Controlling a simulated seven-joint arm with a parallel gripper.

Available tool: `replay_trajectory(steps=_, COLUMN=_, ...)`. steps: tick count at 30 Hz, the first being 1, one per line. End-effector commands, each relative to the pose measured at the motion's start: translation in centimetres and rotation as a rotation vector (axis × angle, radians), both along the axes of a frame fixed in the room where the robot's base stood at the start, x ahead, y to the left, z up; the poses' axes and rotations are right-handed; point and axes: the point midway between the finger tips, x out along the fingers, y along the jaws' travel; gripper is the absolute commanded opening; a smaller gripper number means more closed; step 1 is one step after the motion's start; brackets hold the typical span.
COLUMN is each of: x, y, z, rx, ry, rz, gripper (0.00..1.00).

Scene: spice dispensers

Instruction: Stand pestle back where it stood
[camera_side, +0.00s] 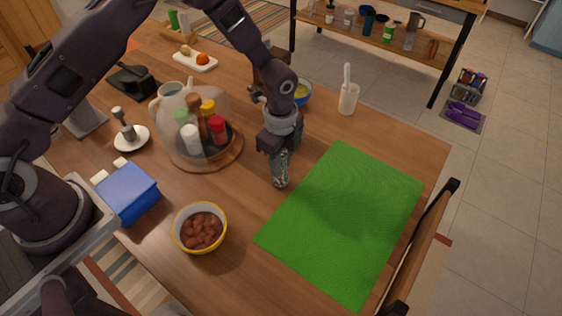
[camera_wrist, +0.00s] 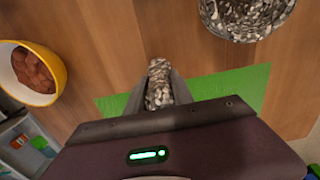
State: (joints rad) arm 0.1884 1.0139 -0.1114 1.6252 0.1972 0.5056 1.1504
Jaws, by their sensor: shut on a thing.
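My gripper (camera_side: 281,152) points down over the table, between the glass dome and the green mat. It is shut on the grey speckled pestle (camera_side: 281,178), which hangs below the fingers, close to upright. In the side view its lower end is at or near the tabletop; I cannot tell if it touches. In the wrist view the pestle (camera_wrist: 158,84) shows between the two fingers. A round grey speckled thing, likely the mortar (camera_wrist: 245,18), is cut off at the top right of the wrist view, apart from the pestle. I cannot make it out in the side view.
A glass dome over bottles on a round wooden tray (camera_side: 205,160) stands left of my gripper. The green mat (camera_side: 345,220) lies to the right. A yellow-rimmed bowl (camera_side: 200,228) of brown pieces is in front. A white holder (camera_side: 348,98) and blue bowl (camera_side: 303,97) stand behind.

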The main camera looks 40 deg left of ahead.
Motion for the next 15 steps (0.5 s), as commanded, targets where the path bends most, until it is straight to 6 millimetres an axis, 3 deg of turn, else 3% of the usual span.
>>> replay_trajectory(steps=9, x=0.12, y=-0.01, z=-0.33, rx=-0.001, ry=-0.003, rz=0.000, gripper=0.00)
replay_trajectory(steps=10, x=0.11, y=0.00, z=-0.34, rx=-0.001, ry=-0.003, rz=0.000, gripper=0.32)
replay_trajectory(steps=13, x=0.11, y=0.00, z=-0.32, rx=-0.001, ry=-0.003, rz=0.000, gripper=0.50)
replay_trajectory(steps=15, x=0.11, y=0.00, z=-0.31, rx=-0.001, ry=-0.003, rz=0.000, gripper=0.50)
